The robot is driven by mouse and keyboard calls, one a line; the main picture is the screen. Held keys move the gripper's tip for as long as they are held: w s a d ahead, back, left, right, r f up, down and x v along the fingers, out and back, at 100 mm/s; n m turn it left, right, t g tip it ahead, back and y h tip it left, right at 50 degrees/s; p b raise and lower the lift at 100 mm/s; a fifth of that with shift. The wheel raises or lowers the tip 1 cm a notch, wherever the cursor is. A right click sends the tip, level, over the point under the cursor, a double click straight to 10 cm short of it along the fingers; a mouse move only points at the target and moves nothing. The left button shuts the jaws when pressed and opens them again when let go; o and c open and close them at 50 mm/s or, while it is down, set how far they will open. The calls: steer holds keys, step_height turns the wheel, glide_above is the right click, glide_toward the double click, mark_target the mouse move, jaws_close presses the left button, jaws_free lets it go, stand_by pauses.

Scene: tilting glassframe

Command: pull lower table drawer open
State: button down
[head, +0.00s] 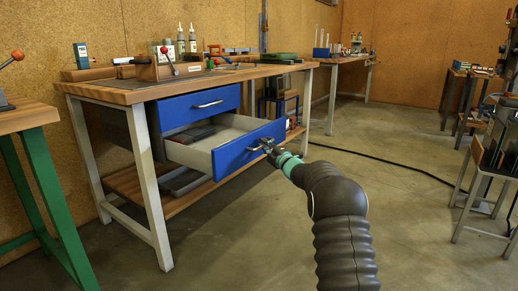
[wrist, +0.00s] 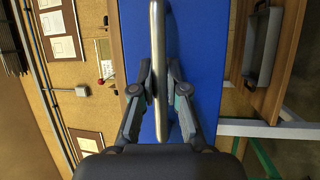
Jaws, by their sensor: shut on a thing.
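The lower table drawer (head: 243,148) has a blue front and stands well out from the workbench, with its pale side wall and some dark contents showing. The upper drawer (head: 200,108) is blue and closed above it. My gripper (head: 268,146) is at the lower drawer's front. In the wrist view my gripper (wrist: 160,85) has its two fingers on either side of the metal handle bar (wrist: 158,35), shut on it. The blue drawer front (wrist: 200,50) fills the middle of that view behind the handle. In the head view my gripper hides most of the handle.
The workbench (head: 130,92) carries bottles, a vise and tools on top. A lower shelf (head: 130,180) runs beneath the drawer. A green-legged table (head: 45,190) stands at the left and a stool (head: 490,160) at the right. The floor (head: 420,220) in front is clear.

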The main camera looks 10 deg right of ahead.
steer(key=shift+s+d, duration=0.3)
steer(key=shift+s, duration=0.15)
steer(key=c, duration=1.2)
jaws_free()
steer(key=shift+c, duration=0.2)
steer(key=shift+o, duration=0.3)
steer(key=shift+d, duration=0.1)
steer(key=shift+d, duration=0.15)
steer(key=v, duration=1.2)
